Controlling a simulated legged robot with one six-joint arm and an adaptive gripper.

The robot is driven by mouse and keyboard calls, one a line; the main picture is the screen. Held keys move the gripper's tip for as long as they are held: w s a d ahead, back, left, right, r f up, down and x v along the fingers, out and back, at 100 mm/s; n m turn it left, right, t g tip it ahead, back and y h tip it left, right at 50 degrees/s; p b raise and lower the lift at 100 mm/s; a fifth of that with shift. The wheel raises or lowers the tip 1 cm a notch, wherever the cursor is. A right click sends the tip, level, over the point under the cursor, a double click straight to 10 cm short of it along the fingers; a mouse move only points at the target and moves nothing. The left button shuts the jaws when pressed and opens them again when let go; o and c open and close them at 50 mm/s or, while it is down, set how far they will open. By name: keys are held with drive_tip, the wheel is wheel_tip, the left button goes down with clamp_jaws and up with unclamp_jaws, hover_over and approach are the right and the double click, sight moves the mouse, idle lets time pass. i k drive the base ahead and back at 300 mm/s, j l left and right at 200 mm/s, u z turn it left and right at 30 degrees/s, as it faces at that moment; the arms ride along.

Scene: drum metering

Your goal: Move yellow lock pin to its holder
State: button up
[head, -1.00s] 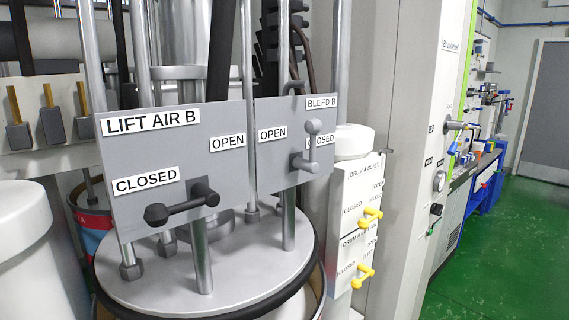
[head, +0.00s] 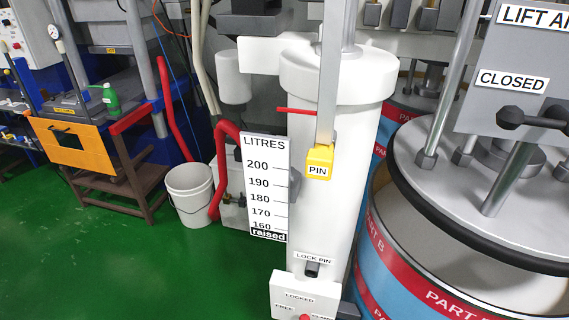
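The yellow lock pin (head: 319,158) is a yellow block with a white PIN label. It sits at the lower end of a grey upright bar (head: 329,80), in front of the white cylinder (head: 345,210). Lower on that cylinder is a LOCK PIN label (head: 313,258) with a short dark round fitting (head: 312,270) beneath it; I cannot tell whether this is the holder. My gripper is not in view.
A LITRES scale board (head: 265,190) and a red hose (head: 221,170) stand left of the pin. A white LOCKED/FREE box (head: 298,297) is below. A drum (head: 440,255) stands close on the right. Green floor (head: 130,260) is clear at the left.

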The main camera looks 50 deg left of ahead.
sight(319, 165)
drive_tip(key=j+u, duration=0.1)
drive_tip(key=u, duration=0.3)
drive_tip(key=k+j+u, duration=0.1)
drive_tip(key=u, duration=0.3)
drive_tip(key=j+u, duration=0.1)
drive_tip(key=u, duration=0.3)
drive_tip(key=j+u, duration=0.15)
drive_tip(key=u, duration=0.25)
